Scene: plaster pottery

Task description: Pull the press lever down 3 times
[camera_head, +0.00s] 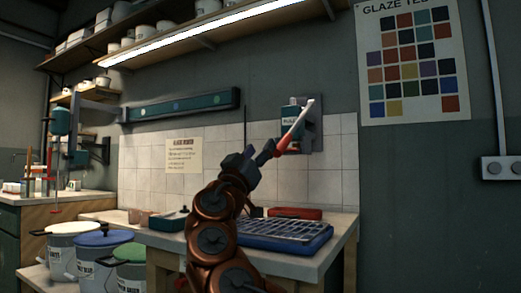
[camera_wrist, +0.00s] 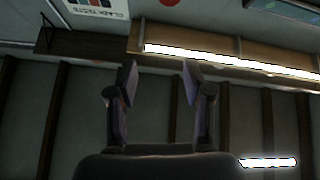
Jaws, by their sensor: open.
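What looks like the press lever (camera_head: 305,115) is a pale bar with a red section, slanting up to the right in front of a grey wall-mounted unit (camera_head: 311,132). A small labelled green and white part (camera_head: 290,114) shows beside it. My gripper (camera_head: 262,155) is raised at the lower left of the lever and overlaps its lower red end in the head view. I cannot tell whether they touch. In the wrist view my gripper (camera_wrist: 158,78) has its fingers spread with nothing between them; the lever is not seen there.
Below stands a bench with a blue gridded tray (camera_head: 283,236) and a red object (camera_head: 296,213). Lidded buckets (camera_head: 102,238) stand at lower left. A green machine (camera_head: 61,121) stands at left. A lit shelf (camera_head: 200,36) runs overhead. The wall right of the unit is clear below the poster (camera_head: 413,60).

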